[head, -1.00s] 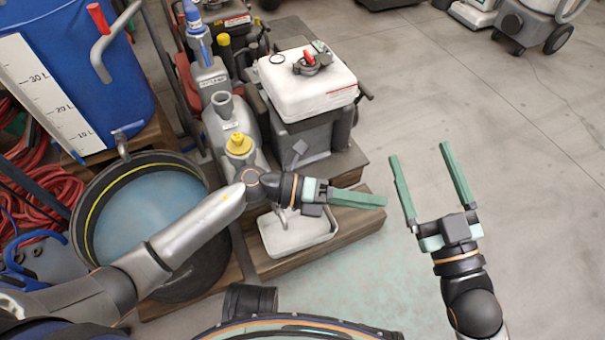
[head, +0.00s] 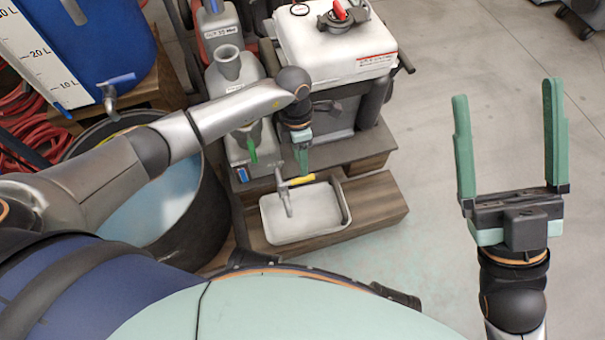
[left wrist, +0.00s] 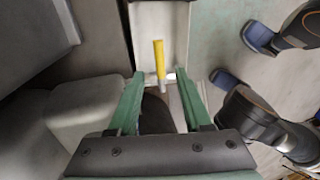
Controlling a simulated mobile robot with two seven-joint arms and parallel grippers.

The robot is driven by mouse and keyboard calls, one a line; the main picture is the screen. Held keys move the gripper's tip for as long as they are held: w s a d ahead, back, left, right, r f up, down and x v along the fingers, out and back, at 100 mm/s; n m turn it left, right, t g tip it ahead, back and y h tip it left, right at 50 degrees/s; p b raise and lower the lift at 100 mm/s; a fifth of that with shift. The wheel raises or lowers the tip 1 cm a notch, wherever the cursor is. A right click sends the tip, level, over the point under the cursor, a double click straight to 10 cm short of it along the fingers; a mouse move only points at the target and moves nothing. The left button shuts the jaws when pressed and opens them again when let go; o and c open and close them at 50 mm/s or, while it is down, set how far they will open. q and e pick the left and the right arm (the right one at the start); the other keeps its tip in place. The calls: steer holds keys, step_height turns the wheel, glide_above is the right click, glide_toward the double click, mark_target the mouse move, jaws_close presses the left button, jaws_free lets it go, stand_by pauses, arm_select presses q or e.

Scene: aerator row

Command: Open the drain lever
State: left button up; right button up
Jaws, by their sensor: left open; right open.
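The drain lever (head: 301,180) is a yellow handle on a grey tap (head: 284,192) at the foot of the white-tanked machine (head: 336,52). It sticks out to the right above a shallow pale tray (head: 318,225). My left gripper (head: 303,168) points down just above the lever, seen nearly edge-on. In the left wrist view, its open jaws (left wrist: 160,78) face the yellow lever (left wrist: 161,58), which shows ahead, in line with the gap between the fingers. The left jaws hold nothing. My right gripper (head: 507,95) is open and empty, over bare floor.
A blue barrel (head: 95,45) with a blue-levered tap (head: 117,80) stands at left above a dark round tub (head: 190,225). Grey canisters (head: 228,70) stand beside the machine, with a green lever (head: 252,150) nearby. The wooden step (head: 378,205) bears the tray. The floor at right is free.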

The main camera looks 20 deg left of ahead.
mark_target(297, 181)
arm_select(q)
steer(key=f, duration=0.1)
steer(key=f+b, duration=0.1)
steer(key=f, duration=0.3)
steer(key=shift+s+d+f+b, duration=0.1)
steer(key=shift+s+d+b, duration=0.25)
steer(key=shift+s, duration=0.05)
arm_select(e)
step_height(297, 181, down, 3)
steer(key=shift+w+a+r, duration=0.1)
steer(key=shift+a, duration=0.05)
arm_select(q)
jaws_close()
stand_by(0.7)
